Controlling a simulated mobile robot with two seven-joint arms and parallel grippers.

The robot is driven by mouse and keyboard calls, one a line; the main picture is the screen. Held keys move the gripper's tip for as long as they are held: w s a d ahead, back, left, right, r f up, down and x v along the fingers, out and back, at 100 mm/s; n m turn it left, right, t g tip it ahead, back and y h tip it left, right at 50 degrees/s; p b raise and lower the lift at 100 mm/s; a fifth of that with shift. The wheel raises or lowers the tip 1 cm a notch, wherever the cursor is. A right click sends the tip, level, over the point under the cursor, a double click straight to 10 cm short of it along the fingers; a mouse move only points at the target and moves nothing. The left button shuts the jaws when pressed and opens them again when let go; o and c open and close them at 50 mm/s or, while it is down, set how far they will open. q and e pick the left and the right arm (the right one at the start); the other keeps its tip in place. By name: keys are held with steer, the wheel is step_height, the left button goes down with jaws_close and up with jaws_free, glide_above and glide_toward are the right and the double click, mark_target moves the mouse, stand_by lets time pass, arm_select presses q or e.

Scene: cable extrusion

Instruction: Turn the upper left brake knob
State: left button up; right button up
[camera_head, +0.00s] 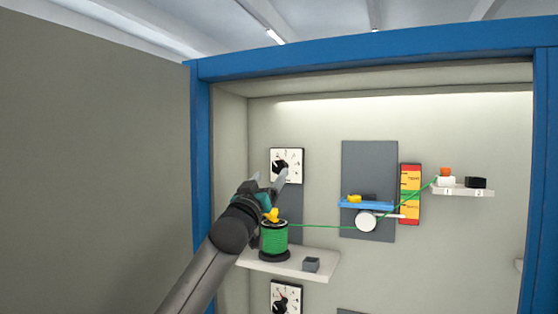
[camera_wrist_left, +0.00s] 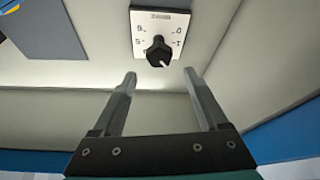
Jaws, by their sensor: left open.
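The upper left brake knob (camera_head: 281,168) is black and sits on a white square dial plate (camera_head: 293,157) on the cabinet's back wall. In the left wrist view the knob (camera_wrist_left: 158,52) shows with a light pointer mark, beyond the fingertips and roughly centred between them. My left gripper (camera_head: 269,177) is open and empty, in front of and just below the dial; its two fingers show apart in the left wrist view (camera_wrist_left: 160,78). The knob is not between the fingers. In the head view one finger overlaps the dial's lower edge. My right gripper is not in view.
A green cable spool (camera_head: 274,240) stands on a shelf (camera_head: 318,267) close below my left gripper. A green cable runs right past a white roller (camera_head: 366,221) to a small shelf (camera_head: 463,190). A second dial (camera_head: 286,297) is lower down. A blue frame (camera_head: 201,150) edges the opening.

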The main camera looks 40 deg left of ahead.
mark_target(277, 165)
arm_select(q)
steer(key=shift+p+x, duration=1.3)
steer(key=shift+x, duration=2.7)
jaws_close()
